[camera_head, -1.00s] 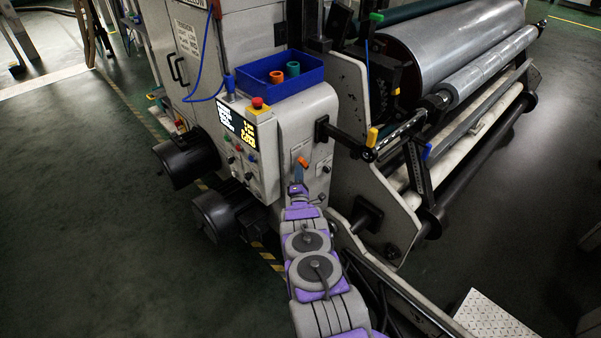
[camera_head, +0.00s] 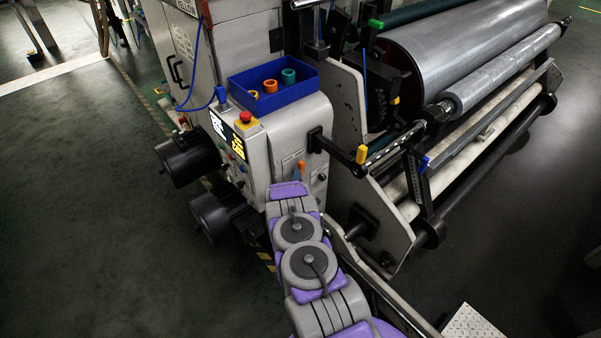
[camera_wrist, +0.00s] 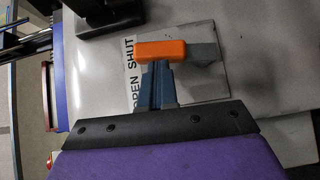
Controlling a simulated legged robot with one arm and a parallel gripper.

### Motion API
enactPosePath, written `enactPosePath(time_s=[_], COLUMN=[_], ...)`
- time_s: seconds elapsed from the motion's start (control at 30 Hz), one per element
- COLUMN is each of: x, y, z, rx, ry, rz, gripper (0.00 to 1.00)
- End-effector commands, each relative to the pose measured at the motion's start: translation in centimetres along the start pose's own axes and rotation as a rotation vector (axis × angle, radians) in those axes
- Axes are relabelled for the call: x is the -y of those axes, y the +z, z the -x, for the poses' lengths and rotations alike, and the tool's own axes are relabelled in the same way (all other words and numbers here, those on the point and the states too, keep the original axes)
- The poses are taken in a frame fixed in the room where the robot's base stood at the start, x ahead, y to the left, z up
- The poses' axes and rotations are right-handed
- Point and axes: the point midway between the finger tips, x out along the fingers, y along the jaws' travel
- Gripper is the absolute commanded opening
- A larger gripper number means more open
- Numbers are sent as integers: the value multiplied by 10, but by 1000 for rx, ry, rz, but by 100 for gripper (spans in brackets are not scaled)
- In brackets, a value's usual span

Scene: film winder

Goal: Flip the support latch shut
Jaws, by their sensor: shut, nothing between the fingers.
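The support latch (camera_head: 301,166) has an orange grip and sits on the front of the grey machine cabinet. In the wrist view the orange grip (camera_wrist: 160,50) lies across the picture from a grey pivot block on a grey plate. Its left end is beside the printed word SHUT, with OPEN printed below. My gripper (camera_wrist: 156,70) is shut and empty. Its blue fingers point at the grip and their tips meet its lower edge in the picture; I cannot tell whether they touch. In the head view my arm hides most of the gripper.
A blue tray (camera_head: 272,95) with colored rings stands on the cabinet, near a red button (camera_head: 245,117) and a lit display. A yellow-tipped lever (camera_head: 361,154) juts out right of the latch. The large film roll (camera_head: 440,50) is farther right. Open floor lies left.

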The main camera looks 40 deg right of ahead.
Motion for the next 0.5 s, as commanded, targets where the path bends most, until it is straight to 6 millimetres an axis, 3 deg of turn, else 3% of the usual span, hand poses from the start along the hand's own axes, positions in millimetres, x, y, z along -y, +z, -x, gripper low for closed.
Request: enactPosePath(time_s=[0.13,0.5], x=[-14,-14], y=[4,25], z=[-4,-24], rx=[1,3], ry=[-83,-285], rz=[-86,-289], gripper=[0,0])
